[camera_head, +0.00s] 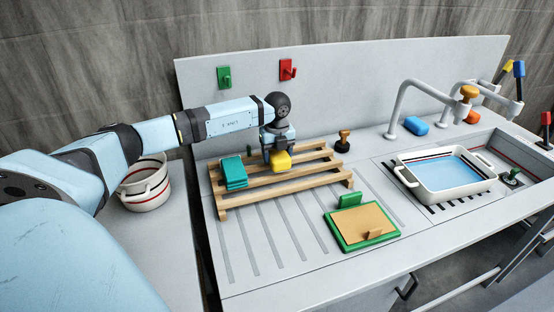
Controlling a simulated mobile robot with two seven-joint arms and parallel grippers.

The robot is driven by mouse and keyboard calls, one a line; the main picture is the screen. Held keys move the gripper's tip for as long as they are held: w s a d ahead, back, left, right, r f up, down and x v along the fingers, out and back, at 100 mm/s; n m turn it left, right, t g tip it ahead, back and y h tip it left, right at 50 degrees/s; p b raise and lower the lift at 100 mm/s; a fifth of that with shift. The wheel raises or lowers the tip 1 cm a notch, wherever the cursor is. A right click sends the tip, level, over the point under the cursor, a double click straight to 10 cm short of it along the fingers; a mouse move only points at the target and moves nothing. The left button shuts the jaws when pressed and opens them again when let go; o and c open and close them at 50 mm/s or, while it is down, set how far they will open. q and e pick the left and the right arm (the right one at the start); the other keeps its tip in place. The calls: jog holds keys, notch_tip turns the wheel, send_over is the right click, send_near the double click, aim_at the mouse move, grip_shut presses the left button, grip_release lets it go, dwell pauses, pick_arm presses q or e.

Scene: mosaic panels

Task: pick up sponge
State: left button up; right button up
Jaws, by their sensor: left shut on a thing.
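A yellow sponge (280,161) is at the wooden slatted rack (262,188), below my left gripper (279,150). My left gripper points down over the rack and is shut on the yellow sponge. I cannot tell whether the sponge touches the slats or is just above them. A teal sponge-like block (233,172) lies on the rack, left of the gripper. A blue sponge-like piece (416,126) and an orange one (473,117) lie behind the sink by the taps. My right gripper is not in view.
A white tub of water (443,190) stands over the sink at the right. A green and tan board (361,228) lies on the ribbed drainer. A black and gold stopper-like object (343,141) stands behind the rack. A white bucket (146,190) stands left.

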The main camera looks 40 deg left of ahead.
pick_arm(q)
notch_tip(320, 180, up, 18)
dwell(0.3)
